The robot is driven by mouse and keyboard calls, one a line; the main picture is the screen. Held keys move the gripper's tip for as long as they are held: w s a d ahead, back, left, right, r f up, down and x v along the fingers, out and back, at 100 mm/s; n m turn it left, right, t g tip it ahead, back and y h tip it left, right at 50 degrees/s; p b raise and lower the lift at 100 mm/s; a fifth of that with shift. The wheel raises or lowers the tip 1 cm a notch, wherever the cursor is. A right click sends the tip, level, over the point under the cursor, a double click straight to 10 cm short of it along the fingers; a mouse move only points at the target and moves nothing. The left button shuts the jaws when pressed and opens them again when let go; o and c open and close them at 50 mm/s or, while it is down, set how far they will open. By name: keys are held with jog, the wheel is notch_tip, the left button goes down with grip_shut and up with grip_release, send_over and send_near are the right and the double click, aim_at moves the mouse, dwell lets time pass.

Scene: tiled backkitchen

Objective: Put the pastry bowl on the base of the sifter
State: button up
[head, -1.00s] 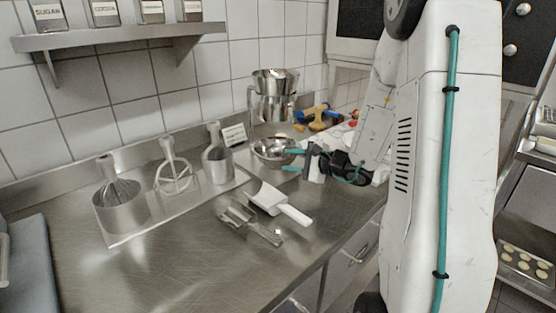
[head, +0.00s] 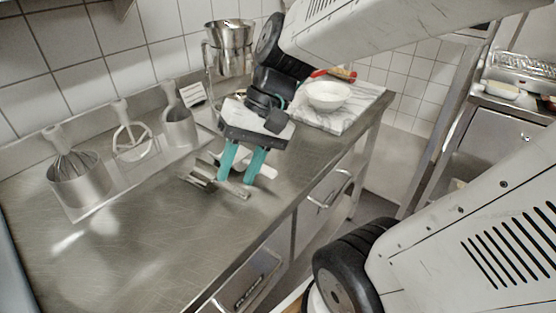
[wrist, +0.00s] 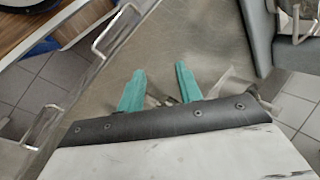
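The sifter (head: 230,42) is a tall shiny metal piece with a cup on top, standing at the back of the steel counter against the tiled wall. A white bowl (head: 327,96) sits on a marble board at the counter's far right end. A steel bowl seen earlier in front of the sifter is now hidden behind my wrist, as is the sifter's lower part. I cannot tell which bowl is the pastry bowl. My gripper (head: 242,165) points down above the counter, left of the white bowl, fingers apart and empty. In the wrist view its teal fingers (wrist: 159,88) are also apart.
A metal spatula-like tool (head: 198,177) and a partly hidden scoop lie below my gripper. A tray with a whisk pot (head: 80,185), a beater (head: 131,145) and another pot (head: 179,125) stands left. The counter's front left is clear.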

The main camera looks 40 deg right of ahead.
jog(key=s+d+r+n+t+h, duration=0.1)
jog(key=s+d+r+n+h, duration=0.1)
jog(key=s+d+n+h, duration=0.1)
jog(key=s+d+h, duration=0.1)
jog(key=s+h, duration=0.1)
jog(key=s, duration=0.1)
jog(key=shift+s+d+h, duration=0.2)
jog(key=shift+d+h, duration=0.05)
jog(key=shift+h, duration=0.15)
dwell(0.9)
